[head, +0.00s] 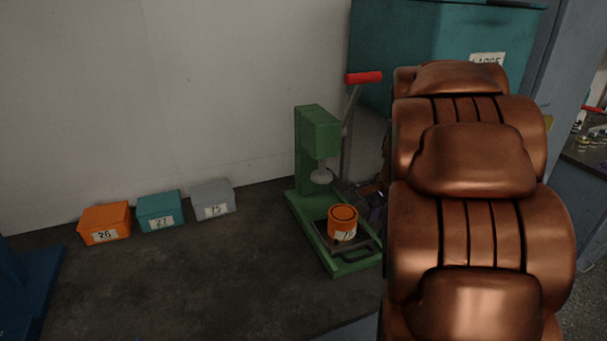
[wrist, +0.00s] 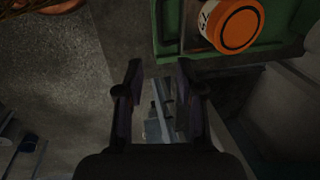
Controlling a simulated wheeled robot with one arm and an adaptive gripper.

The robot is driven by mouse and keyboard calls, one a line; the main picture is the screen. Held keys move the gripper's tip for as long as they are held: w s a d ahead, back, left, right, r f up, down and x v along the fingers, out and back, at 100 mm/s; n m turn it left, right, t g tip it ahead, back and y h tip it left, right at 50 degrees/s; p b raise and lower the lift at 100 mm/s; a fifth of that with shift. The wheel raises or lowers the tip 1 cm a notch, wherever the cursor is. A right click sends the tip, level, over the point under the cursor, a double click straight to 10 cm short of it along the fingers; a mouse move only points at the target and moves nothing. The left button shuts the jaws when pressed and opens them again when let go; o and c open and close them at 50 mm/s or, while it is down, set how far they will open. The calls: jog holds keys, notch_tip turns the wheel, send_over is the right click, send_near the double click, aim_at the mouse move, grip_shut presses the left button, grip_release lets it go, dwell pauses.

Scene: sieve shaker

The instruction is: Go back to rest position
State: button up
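My gripper (wrist: 158,90) is open in the wrist view, with its two dark fingers apart and nothing between them. In the head view my copper arm fills the right foreground and hides most of the gripper. A green press (head: 318,135) with a red-handled lever (head: 363,77) stands on the dark bench. An orange round container (head: 343,219) with a pale label sits on the press base, below the press head. In the wrist view the container (wrist: 236,25) and the green base (wrist: 283,45) lie beyond the fingers, to the upper right, apart from them.
An orange box (head: 105,222) marked 26, a teal box (head: 159,210) marked 27 and a grey box (head: 212,199) stand in a row along the wall. A large teal container (head: 440,40) is behind the arm.

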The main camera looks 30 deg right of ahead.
jog(key=s+a+r+n+g+p, duration=0.1)
jog(key=s+a+n, duration=0.3)
jog(key=a, duration=0.4)
jog(key=s+a+r+n+g+p, duration=0.1)
jog(key=s+a+n, duration=0.2)
jog(key=a+n, duration=0.3)
jog(key=s+a+n+g+p, duration=0.1)
jog(key=s+a+n, duration=0.3)
jog(key=s, duration=0.3)
jog(key=s+a+f+n+g+p, duration=0.1)
jog(key=s+a+n, duration=0.4)
jog(key=s, duration=0.2)
jog(key=shift+a, duration=0.4)
